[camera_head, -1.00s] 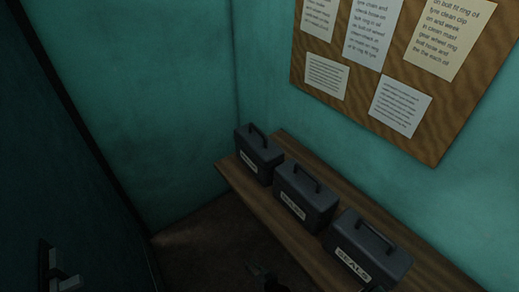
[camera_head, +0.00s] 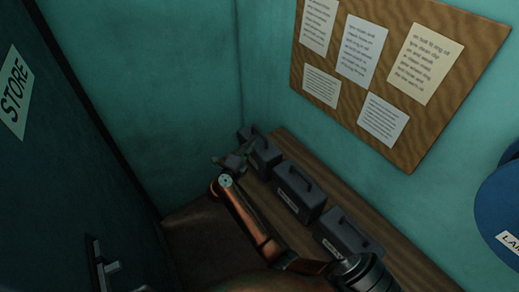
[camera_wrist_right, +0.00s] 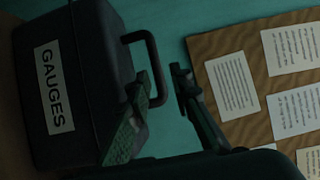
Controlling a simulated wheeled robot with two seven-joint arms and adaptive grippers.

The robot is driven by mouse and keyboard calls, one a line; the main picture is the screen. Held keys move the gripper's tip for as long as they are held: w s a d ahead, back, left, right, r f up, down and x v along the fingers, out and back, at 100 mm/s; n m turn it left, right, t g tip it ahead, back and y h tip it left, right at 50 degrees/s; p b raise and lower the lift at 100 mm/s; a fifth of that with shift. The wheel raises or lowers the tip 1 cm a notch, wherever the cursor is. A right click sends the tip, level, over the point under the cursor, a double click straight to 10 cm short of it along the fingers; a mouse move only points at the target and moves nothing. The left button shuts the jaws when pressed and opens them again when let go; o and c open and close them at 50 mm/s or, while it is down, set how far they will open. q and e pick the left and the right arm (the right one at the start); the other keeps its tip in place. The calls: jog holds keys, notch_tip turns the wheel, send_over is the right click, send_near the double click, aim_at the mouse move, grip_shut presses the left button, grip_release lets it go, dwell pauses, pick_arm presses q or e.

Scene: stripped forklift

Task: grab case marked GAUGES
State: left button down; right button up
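The case marked GAUGES (camera_wrist_right: 88,75) is large at the left of the right wrist view, its white label readable and sideways. Its black loop handle (camera_wrist_right: 150,50) points toward my right gripper. My right gripper (camera_wrist_right: 160,78) is open, and the handle's outer part appears between its two fingers; I cannot tell whether they touch it. In the head view my right gripper (camera_head: 236,157) is in front of the farthest dark case (camera_head: 265,152) on the bench, hiding its label. My left gripper is not in view.
Two similar cases, a middle one (camera_head: 299,190) and a near one (camera_head: 347,238), stand on the wooden bench (camera_head: 333,187). A corkboard (camera_head: 447,110) hangs above. A STORE-marked door (camera_head: 60,175) is at left, and a blue round object (camera_head: 500,205) at right.

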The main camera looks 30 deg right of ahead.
aim_at(259, 132)
jog(key=x, duration=0.2)
jog(key=p+x, duration=0.1)
jog(key=x, duration=0.4)
jog(key=shift+w+d+f+p, duration=0.1)
jog(key=shift+d+f+p, duration=0.25)
jog(key=shift+d+f, duration=0.05)
jog(key=shift+c, duration=0.2)
grip_shut()
jog(key=shift+r, duration=0.15)
